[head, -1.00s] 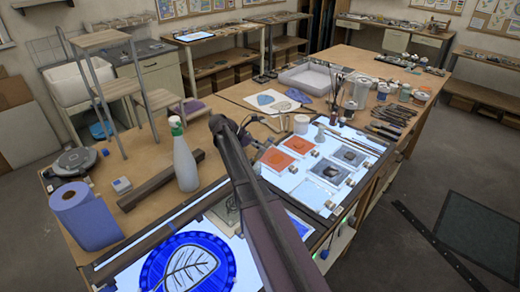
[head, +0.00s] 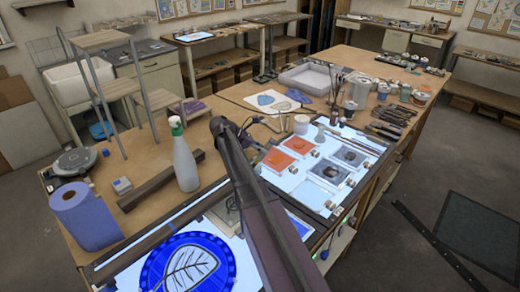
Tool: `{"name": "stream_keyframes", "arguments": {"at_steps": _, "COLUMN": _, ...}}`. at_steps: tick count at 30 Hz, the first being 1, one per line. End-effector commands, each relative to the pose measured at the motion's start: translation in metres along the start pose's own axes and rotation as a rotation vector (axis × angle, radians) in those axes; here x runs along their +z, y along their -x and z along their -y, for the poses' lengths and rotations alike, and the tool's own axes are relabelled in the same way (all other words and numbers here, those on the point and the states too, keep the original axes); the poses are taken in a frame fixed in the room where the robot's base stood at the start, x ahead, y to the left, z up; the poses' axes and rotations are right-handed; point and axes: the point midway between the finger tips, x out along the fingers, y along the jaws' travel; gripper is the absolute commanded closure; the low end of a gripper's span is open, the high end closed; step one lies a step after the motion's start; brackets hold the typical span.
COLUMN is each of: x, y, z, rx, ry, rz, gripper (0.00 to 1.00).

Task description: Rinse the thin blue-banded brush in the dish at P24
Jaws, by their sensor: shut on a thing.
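My arm (head: 256,210) rises from the bottom edge to a dark joint left of the lit panel. It hides what lies behind it, and I cannot make out my gripper or anything held in it. I cannot pick out the thin blue-banded brush. A group of brushes (head: 334,88) stands upright among the pots past the lit panel, too small to tell their bands. A white pot (head: 301,124) stands at the panel's far edge. I cannot tell which vessel is the dish at P24.
A spray bottle (head: 184,160) and a blue paper roll (head: 86,216) stand left of my arm. The lit panel (head: 292,179) carries orange and grey squares. A blue round leaf design (head: 187,265) lies nearest. Hand tools (head: 392,116) line the right edge. A white tray (head: 307,77) lies farther back.

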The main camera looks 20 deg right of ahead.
Motion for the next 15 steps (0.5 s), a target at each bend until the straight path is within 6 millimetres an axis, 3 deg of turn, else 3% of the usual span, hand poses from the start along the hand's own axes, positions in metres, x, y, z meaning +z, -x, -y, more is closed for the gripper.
{"name": "stream_keyframes", "arguments": {"at_steps": 15, "x": 0.0000, "y": 0.0017, "z": -0.0074, "rx": 0.000, "ry": 0.000, "rz": 0.000, "gripper": 1.00}}
